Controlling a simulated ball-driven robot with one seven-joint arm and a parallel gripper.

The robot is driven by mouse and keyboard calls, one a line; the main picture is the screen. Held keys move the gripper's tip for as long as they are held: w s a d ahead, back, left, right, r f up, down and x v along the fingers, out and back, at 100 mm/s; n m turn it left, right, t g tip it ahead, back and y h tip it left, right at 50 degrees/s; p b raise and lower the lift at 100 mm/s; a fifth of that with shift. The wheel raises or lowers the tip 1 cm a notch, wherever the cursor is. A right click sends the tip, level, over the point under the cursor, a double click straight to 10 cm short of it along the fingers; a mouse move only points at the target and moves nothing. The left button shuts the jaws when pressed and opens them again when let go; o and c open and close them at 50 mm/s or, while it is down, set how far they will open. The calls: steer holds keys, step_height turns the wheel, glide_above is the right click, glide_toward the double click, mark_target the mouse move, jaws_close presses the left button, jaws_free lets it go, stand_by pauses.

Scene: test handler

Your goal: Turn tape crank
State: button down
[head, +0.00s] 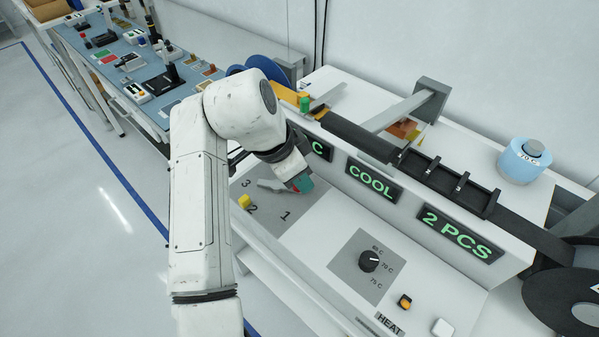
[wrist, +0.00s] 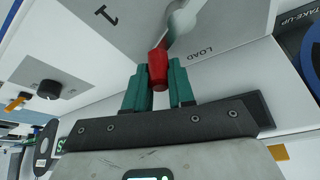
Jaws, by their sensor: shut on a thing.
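The tape crank has a grey arm that shows in the head view (head: 271,185), lying on a grey panel (head: 262,215) marked 1, 2 and 3. Its red handle (wrist: 158,68) shows in the wrist view, where the grey arm (wrist: 182,22) runs up from it beside the word LOAD. My gripper (wrist: 159,72) has its green fingers shut on the red handle, one on each side. In the head view my gripper (head: 301,184) is at the panel's upper right, and my wrist hides the handle.
The display housing (head: 345,185) rises close behind my gripper. A black reel (head: 572,290) stands at the right.

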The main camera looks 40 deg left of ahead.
stand_by(0.3)
steer(key=c, duration=1.2)
jaws_free()
steer(key=v, duration=1)
steer(key=shift+r+b, duration=0.35)
steer(key=shift+r, duration=0.05)
steer(key=shift+a, duration=0.1)
